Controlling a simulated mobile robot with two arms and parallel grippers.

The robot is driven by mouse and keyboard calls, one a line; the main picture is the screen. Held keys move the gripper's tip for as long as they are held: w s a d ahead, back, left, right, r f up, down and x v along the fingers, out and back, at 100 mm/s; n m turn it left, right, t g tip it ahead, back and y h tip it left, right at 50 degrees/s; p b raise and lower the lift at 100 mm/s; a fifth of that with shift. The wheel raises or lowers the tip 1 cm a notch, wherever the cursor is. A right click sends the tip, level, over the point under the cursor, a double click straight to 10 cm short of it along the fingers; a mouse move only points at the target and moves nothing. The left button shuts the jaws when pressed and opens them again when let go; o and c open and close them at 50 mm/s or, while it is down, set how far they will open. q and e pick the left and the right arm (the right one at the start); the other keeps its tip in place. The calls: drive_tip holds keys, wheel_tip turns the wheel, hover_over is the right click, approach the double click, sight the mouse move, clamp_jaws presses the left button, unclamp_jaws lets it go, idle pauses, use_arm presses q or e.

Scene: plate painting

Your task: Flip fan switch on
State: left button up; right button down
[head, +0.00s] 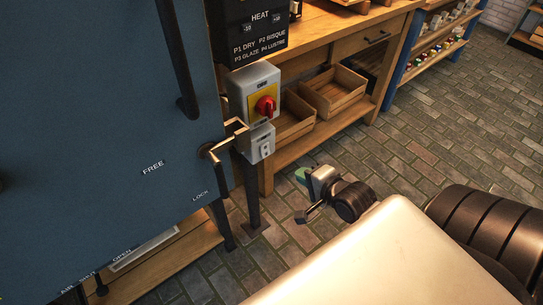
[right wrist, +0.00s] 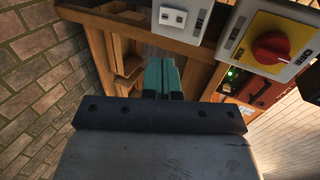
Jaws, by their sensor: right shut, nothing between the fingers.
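A small grey switch box (head: 260,143) with a pale switch hangs below a larger grey box (head: 254,88) with a red rotary knob (head: 265,107) on a yellow plate. I cannot read which one is labelled as the fan. In the right wrist view the small box (right wrist: 174,17) is at the top, and the red knob (right wrist: 270,47) is at the upper right. My right gripper (head: 301,175) is shut and empty, apart from the boxes, lower and to their right in the head view. Its teal fingers (right wrist: 162,76) are together in the wrist view. My left gripper is not in view.
A blue cabinet door (head: 100,130) with a bent brass latch (head: 222,141) and FREE and LOCK marks fills the left. A wooden bench (head: 340,40) with wooden crates (head: 334,91) stands behind the boxes. The brick floor (head: 420,130) at right is clear.

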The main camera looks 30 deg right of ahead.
sight(267, 154)
drive_tip(key=x, duration=0.4)
drive_tip(key=b+x, duration=0.1)
drive_tip(key=x, duration=0.3)
drive_tip(key=b+x, duration=0.1)
drive_tip(key=x, duration=0.3)
drive_tip(key=shift+w+r, duration=0.15)
drive_tip(key=shift+w, duration=0.25)
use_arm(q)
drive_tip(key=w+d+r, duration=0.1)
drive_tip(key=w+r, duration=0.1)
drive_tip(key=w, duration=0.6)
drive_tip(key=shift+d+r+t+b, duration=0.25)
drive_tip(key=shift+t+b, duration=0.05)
use_arm(e)
drive_tip(key=shift+w+a, duration=0.15)
drive_tip(key=shift+w, duration=0.6)
